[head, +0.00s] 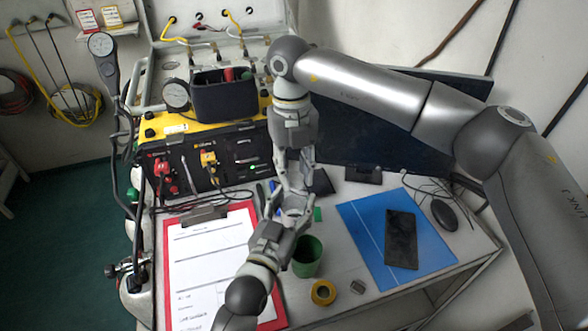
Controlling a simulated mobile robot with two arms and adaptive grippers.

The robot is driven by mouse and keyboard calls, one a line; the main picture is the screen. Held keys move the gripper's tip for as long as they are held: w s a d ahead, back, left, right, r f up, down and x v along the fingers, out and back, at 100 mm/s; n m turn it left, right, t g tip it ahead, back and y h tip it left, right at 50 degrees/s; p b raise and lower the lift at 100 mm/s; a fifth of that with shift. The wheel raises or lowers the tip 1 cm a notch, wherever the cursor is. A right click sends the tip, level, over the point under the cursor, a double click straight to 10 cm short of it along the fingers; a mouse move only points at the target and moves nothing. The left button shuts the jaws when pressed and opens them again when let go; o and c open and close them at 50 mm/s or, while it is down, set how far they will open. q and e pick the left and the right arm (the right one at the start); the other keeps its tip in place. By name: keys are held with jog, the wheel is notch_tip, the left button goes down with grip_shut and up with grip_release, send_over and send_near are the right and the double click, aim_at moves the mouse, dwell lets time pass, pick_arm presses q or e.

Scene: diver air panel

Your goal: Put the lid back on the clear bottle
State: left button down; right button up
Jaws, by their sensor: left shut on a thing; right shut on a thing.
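My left gripper (291,214) reaches up from the bottom of the head view over the desk. It is shut on what looks like the clear bottle, a pale see-through shape mostly hidden by the fingers. My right gripper (292,186) points down from above, right over the left one. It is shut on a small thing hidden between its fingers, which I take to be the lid. The two grippers' fingertips are very close together. I cannot tell whether lid and bottle touch.
A green cup (307,262) stands just right of my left gripper, with a yellow tape roll (323,292) nearby. A red clipboard (174,285) lies left, a blue folder (432,250) with a phone (401,240) right. The yellow-black air panel (215,130) and monitor (350,135) stand behind.

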jog(key=m+y, duration=0.1)
jog(key=m, duration=0.6)
jog(key=shift+d+m, duration=0.15)
jog(key=shift+m, duration=0.15)
jog(key=m, duration=0.6)
jog(key=shift+t+y, duration=0.3)
jog(key=o, duration=0.7)
jog(key=r, duration=0.8)
jog(key=d+r, duration=0.1)
jog(key=r, duration=0.3)
jog(key=shift+w, duration=0.4)
